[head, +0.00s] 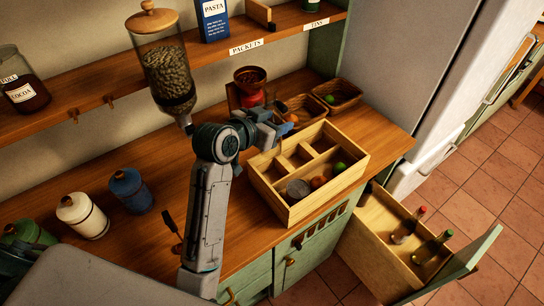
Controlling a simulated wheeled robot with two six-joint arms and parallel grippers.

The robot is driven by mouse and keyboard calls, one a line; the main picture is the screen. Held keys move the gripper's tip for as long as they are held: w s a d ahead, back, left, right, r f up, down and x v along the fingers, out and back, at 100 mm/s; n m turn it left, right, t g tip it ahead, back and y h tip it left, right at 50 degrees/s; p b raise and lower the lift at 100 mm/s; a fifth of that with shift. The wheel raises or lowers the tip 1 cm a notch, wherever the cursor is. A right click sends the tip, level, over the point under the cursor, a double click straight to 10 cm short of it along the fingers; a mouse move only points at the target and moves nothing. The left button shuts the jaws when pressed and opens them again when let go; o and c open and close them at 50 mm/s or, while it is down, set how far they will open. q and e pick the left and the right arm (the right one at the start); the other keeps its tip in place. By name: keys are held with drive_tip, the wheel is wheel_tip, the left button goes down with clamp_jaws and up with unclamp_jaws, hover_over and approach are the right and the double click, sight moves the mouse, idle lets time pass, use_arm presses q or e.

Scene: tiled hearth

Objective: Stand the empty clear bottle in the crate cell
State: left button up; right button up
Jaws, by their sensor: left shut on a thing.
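My left gripper (284,133) is above the counter, at the back left edge of a wooden crate with cells (283,207). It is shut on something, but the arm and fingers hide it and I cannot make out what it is. No clear empty bottle can be told apart in this view. The crate's back cells look empty. Its front part holds a grey round thing (298,188), a red round thing (318,182) and a green one (340,168). My right gripper is not in view.
An open drawer (373,243) at the lower right holds a bottle (405,226) and a green bottle (431,247). Behind the crate are two baskets (337,95) and a grinder (250,85). A hopper of beans (165,68) stands near my arm. White (82,215) and blue (131,190) canisters stand left.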

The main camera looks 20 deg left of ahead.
sight(267, 157)
use_arm(q)
drive_tip(key=f, duration=0.1)
drive_tip(key=s+f, duration=0.1)
drive_tip(key=s+f+p, duration=0.1)
drive_tip(key=shift+s+d+f, duration=0.15)
drive_tip(key=shift+d, duration=0.15)
drive_tip(key=f, duration=0.2)
drive_tip(key=w+f, duration=0.1)
drive_tip(key=f, duration=0.1)
drive_tip(key=shift+w+a+f+p, duration=0.1)
drive_tip(key=shift+a+f+p, duration=0.05)
drive_tip(key=shift+f+p, duration=0.2)
drive_tip(key=shift+f, duration=0.3)
drive_tip(key=shift+s, duration=0.35)
drive_tip(key=shift+w+f, duration=0.15)
drive_tip(key=shift+f, duration=0.4)
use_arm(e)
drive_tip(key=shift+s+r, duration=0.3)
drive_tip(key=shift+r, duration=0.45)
use_arm(q)
drive_tip(key=shift+f, duration=0.1)
drive_tip(key=o, duration=1.1)
